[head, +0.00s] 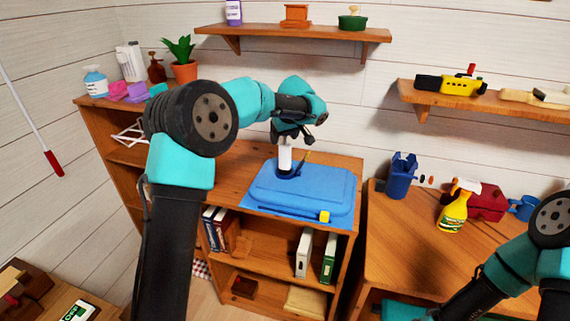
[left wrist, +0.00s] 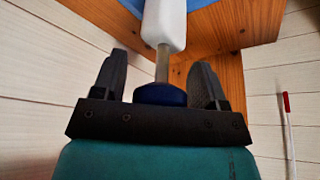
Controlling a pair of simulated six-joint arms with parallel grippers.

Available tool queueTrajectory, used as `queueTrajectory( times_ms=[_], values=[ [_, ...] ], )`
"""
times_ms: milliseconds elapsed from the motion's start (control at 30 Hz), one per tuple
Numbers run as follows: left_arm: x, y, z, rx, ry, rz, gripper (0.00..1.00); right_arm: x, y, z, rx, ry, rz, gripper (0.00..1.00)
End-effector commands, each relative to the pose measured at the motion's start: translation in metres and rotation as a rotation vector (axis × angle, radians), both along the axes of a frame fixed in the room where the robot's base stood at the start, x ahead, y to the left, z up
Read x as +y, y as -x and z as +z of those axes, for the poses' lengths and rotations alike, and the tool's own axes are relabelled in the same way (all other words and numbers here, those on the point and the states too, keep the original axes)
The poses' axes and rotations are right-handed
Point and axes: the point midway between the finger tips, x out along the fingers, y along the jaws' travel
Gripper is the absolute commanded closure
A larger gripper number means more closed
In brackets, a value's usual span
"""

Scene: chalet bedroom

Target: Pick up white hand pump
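In the left wrist view, the pump's white body (left wrist: 165,22), thin rod and dark blue knob (left wrist: 160,95) show.
A dark stick-like thing (head: 303,160) stands beside the pump. A wall shelf (head: 290,32) hangs above. A yellow spray bottle (head: 455,210) and blue container (head: 400,177) stand on the right table.

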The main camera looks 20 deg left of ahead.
Motion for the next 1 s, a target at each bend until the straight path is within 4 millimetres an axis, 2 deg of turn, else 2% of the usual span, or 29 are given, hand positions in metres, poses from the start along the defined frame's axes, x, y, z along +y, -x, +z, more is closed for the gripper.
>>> queueTrajectory(
  times_ms=[67, 667, 1000],
  values=[
    [0.0000, 0.0000, 0.0001, 0.000, 0.000, 0.000, 0.41, 0.0000, 0.0000, 0.0000, 0.000, 0.000, 0.000, 0.45],
    [0.0001, 0.0000, 0.0001, 0.000, 0.000, 0.000, 0.99, 0.0000, 0.0000, 0.0000, 0.000, 0.000, 0.000, 0.45],
    [0.0001, -0.0001, 0.0014, -0.002, 0.000, 0.001, 1.00, 0.0000, 0.0000, 0.0000, 0.000, 0.000, 0.000, 0.45]
  ],
)
